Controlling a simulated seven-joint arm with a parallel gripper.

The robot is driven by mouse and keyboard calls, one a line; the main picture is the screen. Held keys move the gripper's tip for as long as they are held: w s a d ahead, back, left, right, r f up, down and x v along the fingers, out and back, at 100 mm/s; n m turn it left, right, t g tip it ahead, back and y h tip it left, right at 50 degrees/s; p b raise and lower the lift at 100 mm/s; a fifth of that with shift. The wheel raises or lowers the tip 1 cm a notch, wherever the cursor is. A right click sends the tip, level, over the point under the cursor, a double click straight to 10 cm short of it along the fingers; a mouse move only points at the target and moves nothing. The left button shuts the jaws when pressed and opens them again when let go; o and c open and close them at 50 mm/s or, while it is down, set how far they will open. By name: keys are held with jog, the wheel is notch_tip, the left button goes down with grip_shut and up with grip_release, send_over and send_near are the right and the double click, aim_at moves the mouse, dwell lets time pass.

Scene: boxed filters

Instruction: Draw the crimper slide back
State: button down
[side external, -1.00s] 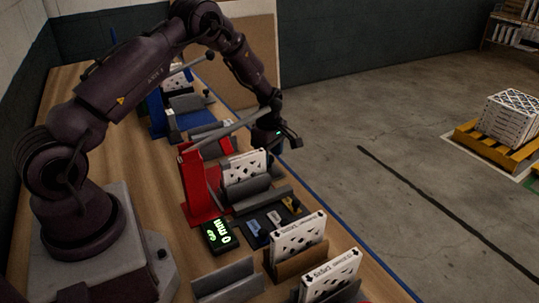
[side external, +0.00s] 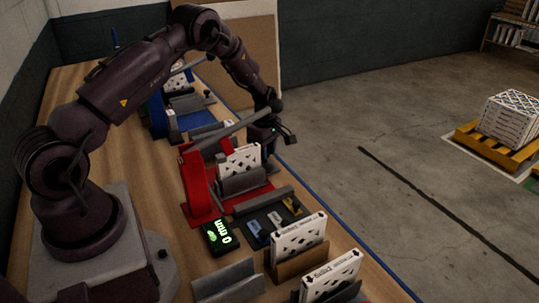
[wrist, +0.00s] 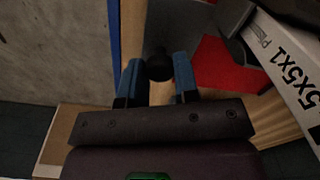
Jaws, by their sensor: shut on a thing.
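The red crimper (side external: 200,190) stands mid-bench with a long grey lever (side external: 225,130) slanting above it. A white boxed filter (side external: 240,160) stands upright in the grey slide (side external: 243,182), over the red base. My gripper (side external: 273,133) is at the far end of the slide, near the bench's blue edge. In the wrist view its blue fingertips (wrist: 158,66) are closed around a black round knob (wrist: 158,65). The filter's printed side (wrist: 285,70) and the red base (wrist: 225,65) show to the right. How the knob joins the slide is hidden.
A lit green display (side external: 218,235) and a dark tray of small parts (side external: 268,222) sit before the crimper. Filters in holders (side external: 298,238) stand nearer the camera. A blue station (side external: 180,118) is behind.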

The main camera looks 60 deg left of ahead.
jog(key=a, duration=0.7)
jog(key=shift+a, duration=0.35)
jog(key=c, duration=0.8)
grip_release()
jog(key=shift+c, duration=0.2)
jog(key=shift+d+r, duration=0.1)
notch_tip(320, 180, up, 13)
